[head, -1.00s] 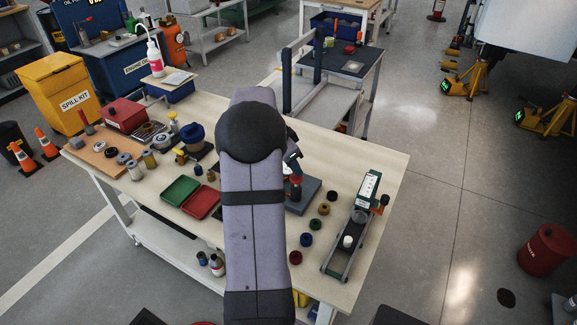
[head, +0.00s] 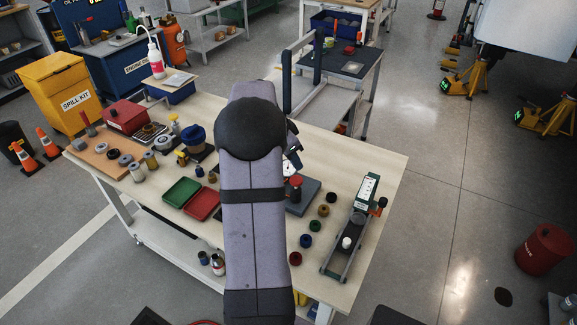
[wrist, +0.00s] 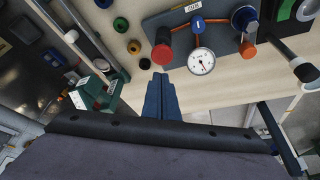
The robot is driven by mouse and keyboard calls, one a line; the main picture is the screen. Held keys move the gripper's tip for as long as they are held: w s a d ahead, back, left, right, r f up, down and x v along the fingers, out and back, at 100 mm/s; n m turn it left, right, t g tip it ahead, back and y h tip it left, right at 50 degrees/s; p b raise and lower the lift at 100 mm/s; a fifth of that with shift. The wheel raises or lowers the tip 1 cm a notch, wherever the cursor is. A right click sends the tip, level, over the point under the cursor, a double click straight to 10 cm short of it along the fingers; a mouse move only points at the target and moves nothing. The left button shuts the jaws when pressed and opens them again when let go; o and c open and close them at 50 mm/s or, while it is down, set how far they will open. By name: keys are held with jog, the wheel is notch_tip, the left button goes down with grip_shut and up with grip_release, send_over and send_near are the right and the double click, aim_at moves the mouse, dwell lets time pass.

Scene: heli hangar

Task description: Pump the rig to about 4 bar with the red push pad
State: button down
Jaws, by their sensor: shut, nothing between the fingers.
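The rig is a dark grey board (head: 308,192) on the wooden bench, partly behind my arm in the head view. Its red push pad (head: 296,181) stands upright on the board and shows from above in the wrist view (wrist: 162,54). A white round gauge (wrist: 201,61) sits beside the pad; its dark needle is visible, but the figures are too small to read. My gripper (wrist: 159,78) is shut and empty, its blue fingers ending just short of the pad in the wrist view. I cannot tell their height above it.
The board also carries a blue knob (wrist: 197,23) and orange pipes. Several small coloured knobs (head: 306,241) lie right of my arm, beside a green-ended device (head: 367,190). Red (head: 201,204) and green trays lie to the left. The bench's far right part is bare.

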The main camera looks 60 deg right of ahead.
jog(key=shift+r+p, duration=0.9)
jog(key=shift+r, duration=0.8)
jog(key=s+a+f+n+y, duration=0.1)
jog(key=a+f+n+y, duration=0.1)
jog(key=a+f+n, duration=0.4)
jog(key=s+a+f+n+y, duration=0.15)
jog(key=a+f+n, duration=0.25)
jog(key=a+n, duration=0.4)
jog(key=w+a+r+n, duration=0.1)
jog(key=a+r+n, duration=0.1)
jog(key=a, duration=0.9)
jog(key=w+a+r+n+t, duration=0.1)
jog(key=a+n, duration=0.3)
jog(key=a, duration=0.7)
jog(key=w+a+r+n+t+p, duration=0.1)
jog(key=w+a+r+n, duration=0.1)
jog(key=a, duration=0.9)
jog(key=shift+w+a+r+n, duration=0.3)
jog(key=shift+r+n, duration=0.15)
jog(key=shift+n, duration=0.55)
